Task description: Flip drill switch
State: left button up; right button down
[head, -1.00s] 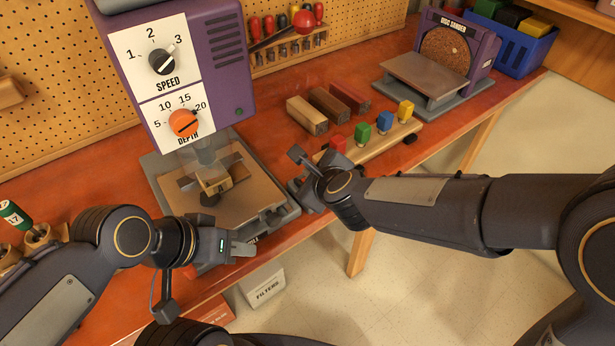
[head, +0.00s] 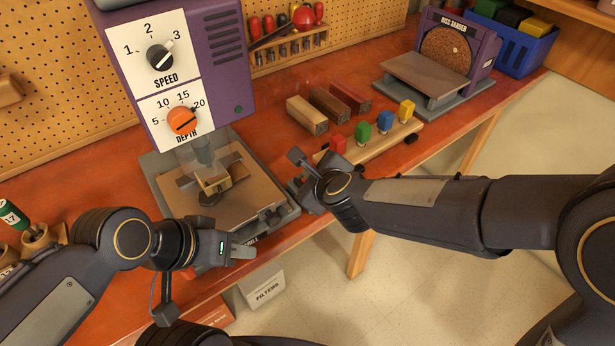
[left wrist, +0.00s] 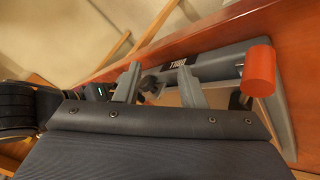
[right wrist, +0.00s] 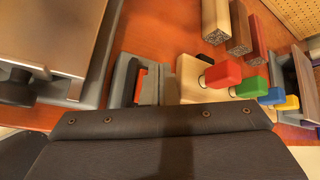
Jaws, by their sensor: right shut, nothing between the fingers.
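The purple drill press (head: 222,50) stands at the back left of the bench, with a speed dial (head: 160,57) and an orange depth dial (head: 182,121). In the right wrist view a grey box with a red-orange switch (right wrist: 139,84) sits beside the drill base. My right gripper (right wrist: 157,70) is shut and empty, with its fingers right by the switch and partly hiding it. Contact cannot be told. My left gripper (head: 243,250) is open and empty at the front edge of the drill base (head: 287,218). A dark knob (left wrist: 150,84) shows between its fingers.
A red-orange cylinder (left wrist: 259,71) is right of my left fingers. Wood blocks (head: 307,115) and a board of coloured pegs (head: 362,133) lie right of the drill. A disc sander (head: 455,55) and blue bin (head: 530,50) stand beyond. A filters box (head: 265,288) is below the bench.

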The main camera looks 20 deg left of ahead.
jog(key=shift+f, duration=0.3)
jog(key=shift+r, duration=0.15)
dwell(0.4)
jog(key=shift+d+r+p, duration=0.1)
jog(key=shift+r+p, duration=0.35)
jog(key=shift+r, duration=0.2)
jog(key=r+p, duration=0.4)
jog(key=r, duration=0.1)
jog(key=shift+s+d+p, duration=0.3)
jog(key=shift+s+p, duration=0.05)
